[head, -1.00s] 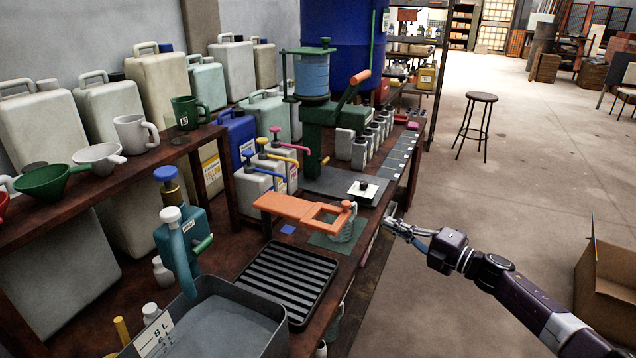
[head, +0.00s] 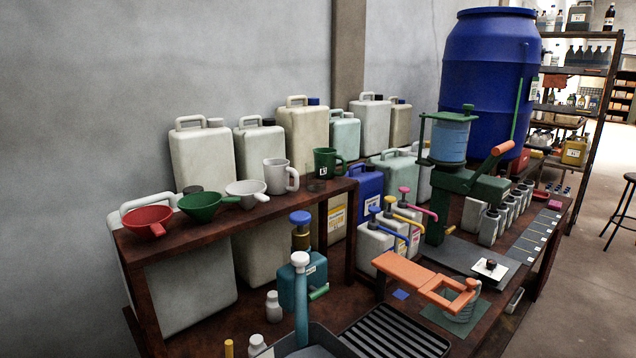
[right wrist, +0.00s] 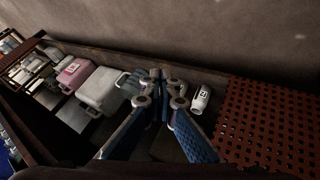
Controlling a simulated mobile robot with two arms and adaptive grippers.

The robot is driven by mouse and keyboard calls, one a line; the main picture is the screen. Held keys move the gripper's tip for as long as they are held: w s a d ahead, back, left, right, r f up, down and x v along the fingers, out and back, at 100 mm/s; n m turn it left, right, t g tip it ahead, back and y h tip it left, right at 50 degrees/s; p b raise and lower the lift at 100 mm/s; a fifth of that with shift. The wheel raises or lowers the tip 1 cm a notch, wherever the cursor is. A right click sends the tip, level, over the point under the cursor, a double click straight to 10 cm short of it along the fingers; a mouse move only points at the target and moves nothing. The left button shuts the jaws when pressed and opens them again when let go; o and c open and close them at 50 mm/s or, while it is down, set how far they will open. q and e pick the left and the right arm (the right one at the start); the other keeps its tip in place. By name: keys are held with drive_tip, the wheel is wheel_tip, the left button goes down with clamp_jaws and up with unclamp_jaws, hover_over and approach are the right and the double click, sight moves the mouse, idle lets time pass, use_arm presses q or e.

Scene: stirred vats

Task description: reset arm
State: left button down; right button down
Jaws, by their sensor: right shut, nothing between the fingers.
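My right gripper (right wrist: 161,85) shows only in the right wrist view, with its two fingers brought together at the tips and nothing held. Under it are a white canister (right wrist: 103,90), a pink canister (right wrist: 75,73) and a small white labelled bottle (right wrist: 201,99), apart from the fingers. Neither of my arms shows in the head view, and my left gripper is in no view.
The head view shows a brown workbench (head: 330,318) with a raised shelf (head: 240,212) of funnels and mugs. An orange holder (head: 410,274), a green press (head: 460,190) and a blue drum (head: 488,80) stand along it. Open floor (head: 590,205) lies at the right.

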drive_tip(key=s+a+f+m+g, duration=0.1)
drive_tip(key=s+a+f, duration=0.3)
drive_tip(key=s, duration=0.5)
drive_tip(key=s+a+f+m+g, duration=0.2)
drive_tip(key=s+a+f+g, duration=0.1)
drive_tip(key=s+a, duration=0.4)
drive_tip(key=s+a+f+m+g+y, duration=0.1)
drive_tip(key=s+a+f+g, duration=0.2)
drive_tip(key=s, duration=1)
drive_tip(key=a+f, duration=0.2)
drive_tip(key=a, duration=0.1)
drive_tip(key=shift+a, duration=0.1)
